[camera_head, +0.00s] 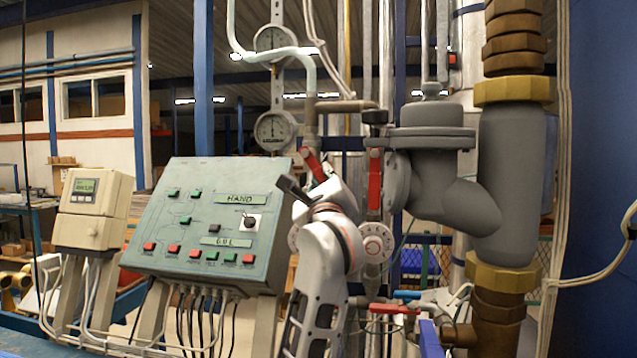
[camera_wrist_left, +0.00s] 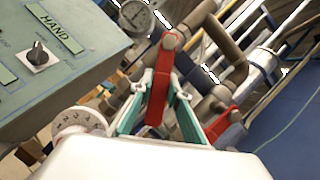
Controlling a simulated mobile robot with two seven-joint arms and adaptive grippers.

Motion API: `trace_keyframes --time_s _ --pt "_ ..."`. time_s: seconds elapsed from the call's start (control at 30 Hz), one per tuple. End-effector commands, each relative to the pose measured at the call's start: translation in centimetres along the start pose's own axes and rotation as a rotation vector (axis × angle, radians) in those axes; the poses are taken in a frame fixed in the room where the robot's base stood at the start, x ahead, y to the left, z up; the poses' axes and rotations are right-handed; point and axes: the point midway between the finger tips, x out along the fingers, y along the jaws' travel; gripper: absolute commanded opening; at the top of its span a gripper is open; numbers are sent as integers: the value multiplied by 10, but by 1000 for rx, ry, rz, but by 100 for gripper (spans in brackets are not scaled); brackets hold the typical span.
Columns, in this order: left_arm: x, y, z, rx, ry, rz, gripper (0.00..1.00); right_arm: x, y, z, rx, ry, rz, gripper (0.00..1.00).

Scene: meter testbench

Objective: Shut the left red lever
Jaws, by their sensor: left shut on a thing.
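The left red lever (camera_head: 313,164) sits on the pipe just right of the control panel in the head view. It is tilted, its upper end leaning left. In the left wrist view the red lever (camera_wrist_left: 158,88) stands between the two teal-lined fingers. My left gripper (camera_head: 319,183) is shut on this lever; its fingers (camera_wrist_left: 160,100) flank the lever closely. In the head view the gripper hides the lever's lower part. A second red lever (camera_head: 375,182) is upright to the right, and it also shows in the left wrist view (camera_wrist_left: 222,124). My right gripper is not in view.
The green control panel (camera_head: 190,215) with a black knob (camera_head: 250,221) stands close on the left. Two gauges (camera_head: 272,130) hang above. Large grey valve piping (camera_head: 440,180) crowds the right. Red (camera_head: 392,308) and blue (camera_head: 406,295) handles lie below.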

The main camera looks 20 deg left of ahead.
Motion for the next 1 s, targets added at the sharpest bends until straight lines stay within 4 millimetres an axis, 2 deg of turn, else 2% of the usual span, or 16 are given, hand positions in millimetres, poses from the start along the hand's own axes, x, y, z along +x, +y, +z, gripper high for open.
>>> trace_keyframes --time_s 0.47,0.5,0.57,0.87,1.0 --pt "0 -2 -1 -20 4 7 0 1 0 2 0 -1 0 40" --pt "0 -2 -1 -20 3 7 19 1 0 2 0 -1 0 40" --pt "0 -2 -1 -20 3 7 34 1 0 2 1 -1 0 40" --pt "0 -1 0 -18 1 7 34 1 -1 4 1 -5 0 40" --pt "-7 -2 -1 -18 1 6 34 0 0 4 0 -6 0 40"
